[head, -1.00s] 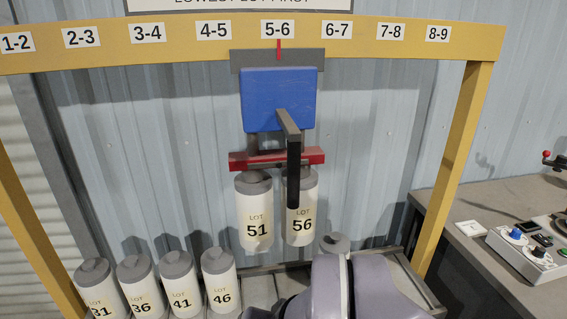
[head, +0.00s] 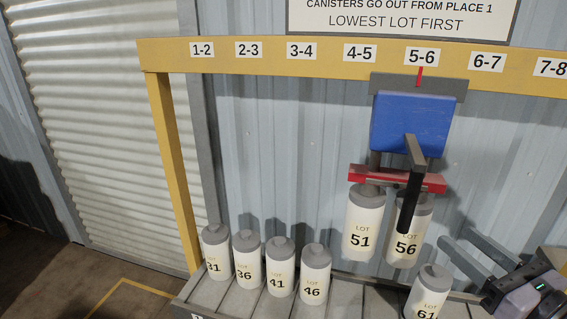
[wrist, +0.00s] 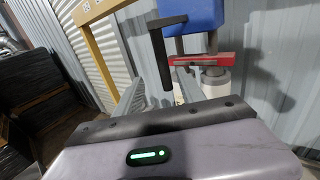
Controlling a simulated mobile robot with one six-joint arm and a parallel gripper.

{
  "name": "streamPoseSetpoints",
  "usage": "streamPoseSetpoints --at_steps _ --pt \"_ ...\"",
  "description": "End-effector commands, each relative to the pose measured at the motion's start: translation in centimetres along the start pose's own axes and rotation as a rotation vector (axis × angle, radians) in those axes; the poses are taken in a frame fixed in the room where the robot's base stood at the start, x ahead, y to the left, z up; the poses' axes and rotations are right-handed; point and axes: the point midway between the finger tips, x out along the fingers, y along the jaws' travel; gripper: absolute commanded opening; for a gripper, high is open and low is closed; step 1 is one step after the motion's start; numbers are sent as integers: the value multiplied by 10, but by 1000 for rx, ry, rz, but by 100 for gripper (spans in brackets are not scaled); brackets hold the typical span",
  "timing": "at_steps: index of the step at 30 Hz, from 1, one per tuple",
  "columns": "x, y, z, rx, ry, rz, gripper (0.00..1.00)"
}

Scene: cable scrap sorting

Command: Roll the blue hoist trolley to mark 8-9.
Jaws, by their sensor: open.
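The blue hoist trolley (head: 408,124) hangs from the yellow beam (head: 310,52), its red pointer at label 5-6 (head: 422,57). A dark handle (head: 411,195) sticks out from its front and hangs down. A red bar (head: 356,177) under it carries canisters LOT 51 (head: 362,222) and LOT 56 (head: 405,248). My gripper (head: 457,238) is open at lower right, its fingers pointing toward the handle. In the wrist view, the handle (wrist: 161,62) appears between the open fingers (wrist: 155,85), not gripped. Mark 8-9 is outside the head view.
Canisters LOT 31 (head: 214,255), 36 (head: 247,258), 41 (head: 280,268) and 46 (head: 314,275) stand on the rack below left; LOT 61 (head: 428,292) stands near my gripper. Label 7-8 (head: 551,68) is at the right edge. The beam right of the trolley looks clear.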

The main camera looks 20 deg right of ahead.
Motion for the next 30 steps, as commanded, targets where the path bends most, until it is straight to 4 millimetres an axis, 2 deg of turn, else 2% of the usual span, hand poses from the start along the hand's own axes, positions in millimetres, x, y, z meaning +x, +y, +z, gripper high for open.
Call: streamPoseSetpoints --at_steps 2,4,12,18,24,30 --pt "4 -5 1 9 -12 -17 47" --pt "18 -4 1 7 -12 -12 47" --pt "98 -3 1 5 -8 -7 47" --pt "144 -4 1 6 -7 -9 47" --pt "167 -6 2 6 -8 -12 47" --pt "171 -6 2 5 -7 -13 47"
